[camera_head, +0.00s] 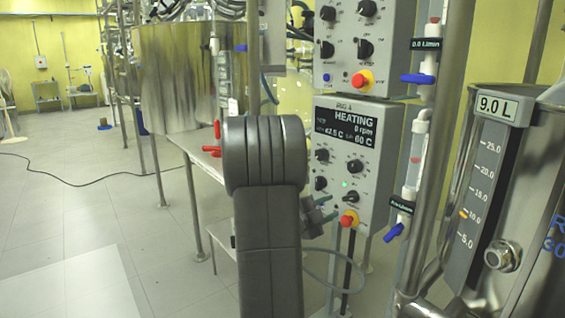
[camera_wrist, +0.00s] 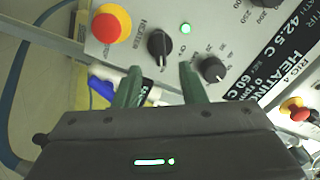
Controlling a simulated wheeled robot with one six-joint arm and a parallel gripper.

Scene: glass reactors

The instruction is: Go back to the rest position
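My gripper (camera_wrist: 160,72) shows in the wrist view with its two green fingers apart and nothing seen between them. Its tips are just below a black heater knob (camera_wrist: 160,46) on the control box; I cannot tell whether they touch the panel. In the head view my gripper (camera_head: 319,214) is partly hidden behind my dark arm, close to the lower front of the grey control box (camera_head: 385,150). The box display (camera_head: 352,127) reads HEATING, 0 rpm, 42.5 C and 60 C. A green lamp is lit.
A red and yellow emergency button (camera_wrist: 111,25) is left of the knob. Blue-handled valves (camera_head: 417,78) and a steel vessel (camera_head: 540,200) stand at the right. A large steel tank (camera_head: 175,75) is behind my arm. The floor at left (camera_head: 60,215) is mostly open, with a cable across it.

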